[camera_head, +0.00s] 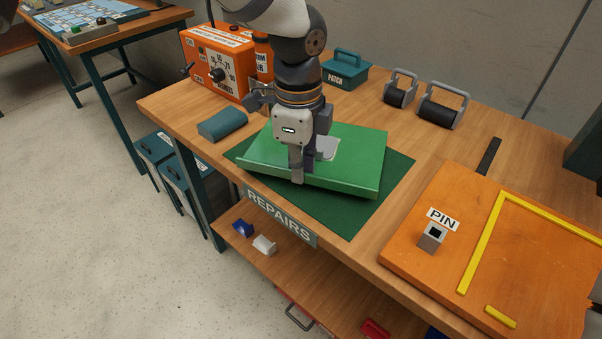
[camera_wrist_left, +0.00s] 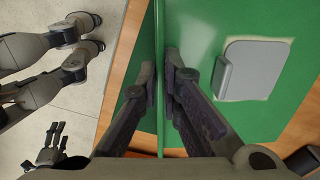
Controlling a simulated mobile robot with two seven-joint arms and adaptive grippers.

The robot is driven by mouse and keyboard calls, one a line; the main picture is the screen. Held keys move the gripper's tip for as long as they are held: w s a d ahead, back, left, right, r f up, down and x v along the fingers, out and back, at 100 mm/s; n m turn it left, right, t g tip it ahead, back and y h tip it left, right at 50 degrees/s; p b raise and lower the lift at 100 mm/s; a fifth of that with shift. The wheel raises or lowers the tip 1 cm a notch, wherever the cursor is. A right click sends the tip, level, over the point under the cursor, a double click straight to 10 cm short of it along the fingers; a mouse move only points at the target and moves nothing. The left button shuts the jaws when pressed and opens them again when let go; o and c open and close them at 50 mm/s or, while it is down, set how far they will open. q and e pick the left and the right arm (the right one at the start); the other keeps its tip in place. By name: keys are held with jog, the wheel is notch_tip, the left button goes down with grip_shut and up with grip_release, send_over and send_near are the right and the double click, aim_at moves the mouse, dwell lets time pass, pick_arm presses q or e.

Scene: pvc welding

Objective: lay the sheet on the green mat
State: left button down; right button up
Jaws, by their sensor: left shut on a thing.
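The sheet (camera_head: 355,157) is a bright green panel with a turned-down front edge and a light grey patch (camera_head: 327,147) on top. My left gripper (camera_head: 303,172) is shut on its front edge, from above. In the left wrist view the fingers (camera_wrist_left: 160,80) pinch that edge of the sheet (camera_wrist_left: 205,30) from both sides. The dark green mat (camera_head: 390,187) lies on the bench under the sheet, showing at the right and front. The sheet sits turned relative to the mat; I cannot tell whether they touch. A dark gripper (camera_wrist_left: 45,150), apparently my right one, shows small at the wrist view's lower left.
An orange control box (camera_head: 217,62) and a teal block (camera_head: 222,124) stand left of the mat. A teal PATCH box (camera_head: 345,70) and two rollers (camera_head: 441,108) are behind. An orange board (camera_head: 450,225) with a PIN post and yellow strips lies to the right.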

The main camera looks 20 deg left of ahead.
pick_arm(q)
notch_tip(320, 180, down, 2)
jog(key=shift+f, duration=0.1)
pick_arm(e)
jog(key=shift+f, duration=0.1)
pick_arm(q)
jog(key=shift+s, duration=0.1)
pick_arm(e)
jog(key=shift+s, duration=0.1)
pick_arm(q)
jog(key=c, duration=1.8)
grip_release()
jog(key=shift+f, duration=0.1)
notch_tip(320, 180, up, 12)
jog(key=shift+s+d+r+p, duration=0.1)
jog(key=shift+r+p, duration=0.1)
jog(key=shift+p, duration=0.15)
pick_arm(e)
jog(key=shift+w+r, duration=0.5)
jog(key=shift+w, duration=0.05)
